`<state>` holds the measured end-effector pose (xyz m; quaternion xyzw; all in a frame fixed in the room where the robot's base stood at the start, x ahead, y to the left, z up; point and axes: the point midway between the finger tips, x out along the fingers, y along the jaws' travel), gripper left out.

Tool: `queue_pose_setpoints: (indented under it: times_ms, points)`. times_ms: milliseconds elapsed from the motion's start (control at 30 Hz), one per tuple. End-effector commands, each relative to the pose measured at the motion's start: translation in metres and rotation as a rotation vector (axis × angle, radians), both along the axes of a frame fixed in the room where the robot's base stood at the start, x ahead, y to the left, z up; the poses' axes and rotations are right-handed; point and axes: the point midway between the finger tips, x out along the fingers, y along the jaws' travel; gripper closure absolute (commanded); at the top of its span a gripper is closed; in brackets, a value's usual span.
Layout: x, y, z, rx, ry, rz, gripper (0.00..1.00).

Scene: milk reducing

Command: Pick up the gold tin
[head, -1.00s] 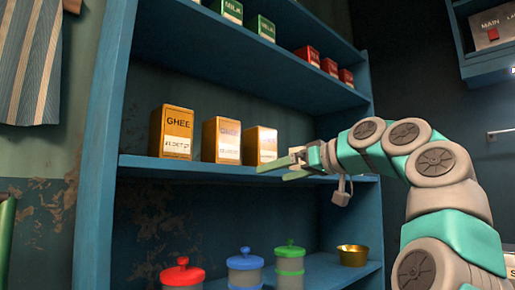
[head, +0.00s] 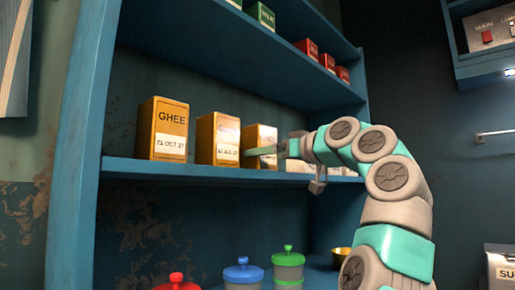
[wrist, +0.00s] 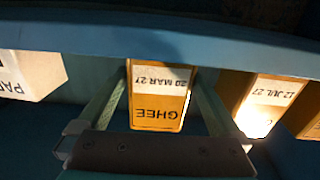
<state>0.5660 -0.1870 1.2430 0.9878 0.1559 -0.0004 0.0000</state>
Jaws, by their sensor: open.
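Three gold GHEE tins with white date labels stand in a row on the middle shelf (head: 215,176): a left tin (head: 160,130), a middle tin (head: 217,138) and a right tin (head: 258,136). My gripper (head: 250,152) is open in front of the right tin and partly covers it. In the upside-down wrist view, the right tin (wrist: 157,105), labelled 20 MAR 27, shows between the two open fingers of my gripper (wrist: 160,92). Whether the fingers reach past its front face is unclear. The middle tin (wrist: 265,100), labelled 12 JUL 27, is beside the right finger there.
A white pack (wrist: 25,75) stands on the other side of the right tin. Green tins (head: 262,15) and red tins (head: 326,62) stand on the upper shelf. Lidded canisters (head: 243,272) and a brass bowl (head: 342,258) are below. The shelf edge (wrist: 160,42) runs close to my gripper.

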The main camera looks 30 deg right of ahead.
Motion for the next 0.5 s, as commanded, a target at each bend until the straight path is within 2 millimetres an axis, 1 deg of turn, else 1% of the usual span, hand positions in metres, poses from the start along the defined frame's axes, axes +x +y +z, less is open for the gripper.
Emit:
queue_pose_setpoints:
  times_ms: [33,167,267,400,500]
  points:
    - [0.006,0.001,0.000,0.000,0.001,-0.001,0.00]
    - [0.012,0.003,0.002,0.000,0.000,-0.001,0.00]
    - [0.020,0.006,0.005,0.000,0.001,0.000,0.00]
    - [0.039,0.012,0.012,-0.001,0.004,0.001,0.00]
    - [0.052,0.016,0.010,0.000,0.001,0.000,0.00]
